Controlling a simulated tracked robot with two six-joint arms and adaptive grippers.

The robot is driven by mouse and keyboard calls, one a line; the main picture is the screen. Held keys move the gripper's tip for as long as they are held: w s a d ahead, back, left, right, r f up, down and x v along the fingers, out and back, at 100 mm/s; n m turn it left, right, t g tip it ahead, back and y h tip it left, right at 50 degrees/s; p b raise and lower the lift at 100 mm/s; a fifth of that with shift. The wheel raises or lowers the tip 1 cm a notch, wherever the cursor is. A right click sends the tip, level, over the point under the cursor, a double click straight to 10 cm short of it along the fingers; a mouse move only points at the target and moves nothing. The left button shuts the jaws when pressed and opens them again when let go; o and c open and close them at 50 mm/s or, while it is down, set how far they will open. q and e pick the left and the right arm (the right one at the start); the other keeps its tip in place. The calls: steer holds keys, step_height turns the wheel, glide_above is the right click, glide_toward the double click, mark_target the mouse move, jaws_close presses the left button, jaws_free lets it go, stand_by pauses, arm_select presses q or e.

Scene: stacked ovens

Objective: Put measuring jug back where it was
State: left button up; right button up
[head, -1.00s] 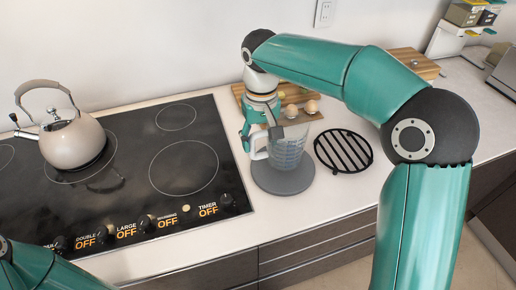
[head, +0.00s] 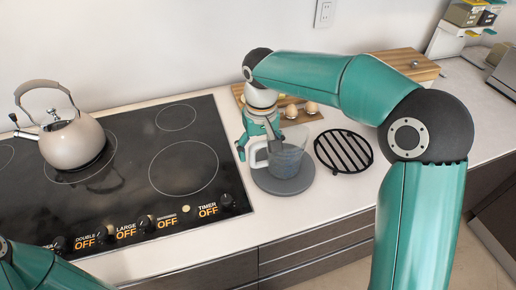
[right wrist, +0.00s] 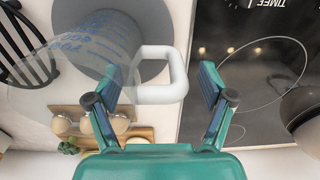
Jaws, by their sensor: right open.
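The clear measuring jug (head: 286,161) stands on a round grey mat (head: 284,186) on the counter, right of the cooktop. Its white handle (head: 258,154) points left, toward the cooktop. In the right wrist view the jug (right wrist: 85,45) with blue markings is at upper left, and its handle (right wrist: 160,75) lies between my open fingers. My right gripper (right wrist: 160,92) is open around the handle, with gaps on both sides. In the head view the right gripper (head: 258,140) is behind and above the handle. My left gripper is out of frame; only part of that arm shows.
A black round trivet (head: 343,151) lies right of the mat. A wooden board (head: 309,111) with eggs is behind the jug. The black cooktop (head: 120,215) with a kettle (head: 72,142) is at left. Bare counter shows in front of the trivet.

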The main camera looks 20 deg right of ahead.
steer(key=shift+r, duration=0.1)
step_height(320, 180, up, 12)
steer(key=p, duration=0.1)
stand_by(0.4)
steer(key=shift+s, duration=0.1)
